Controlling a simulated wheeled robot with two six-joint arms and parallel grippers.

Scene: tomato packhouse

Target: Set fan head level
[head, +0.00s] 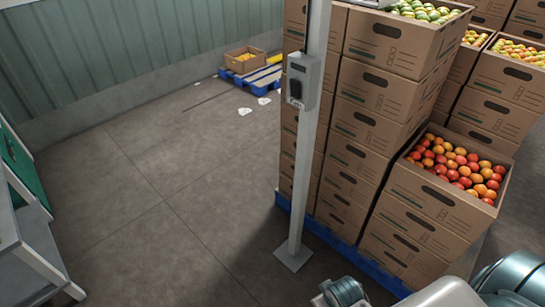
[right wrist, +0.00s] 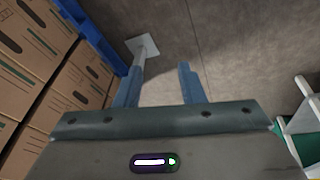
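No fan head shows in either view. A grey metal post (head: 305,170) stands upright on a square floor plate (head: 293,257) in the head view, its top cut off by the frame. A grey box with a dark front part (head: 298,82) is fixed to the post. In the right wrist view, the foot of a post (right wrist: 140,58) shows beyond the left finger. My right gripper (right wrist: 161,82) is open there, its two blue fingers apart with floor seen between them. I cannot tell whether the left finger touches the post. My left gripper is not in view.
Tall stacks of tomato cartons (head: 375,125) stand on a blue pallet (head: 340,236) right behind the post. A grey table (head: 22,235) is at the left edge. A low pallet (head: 235,90) with one carton (head: 243,68) lies by the wall.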

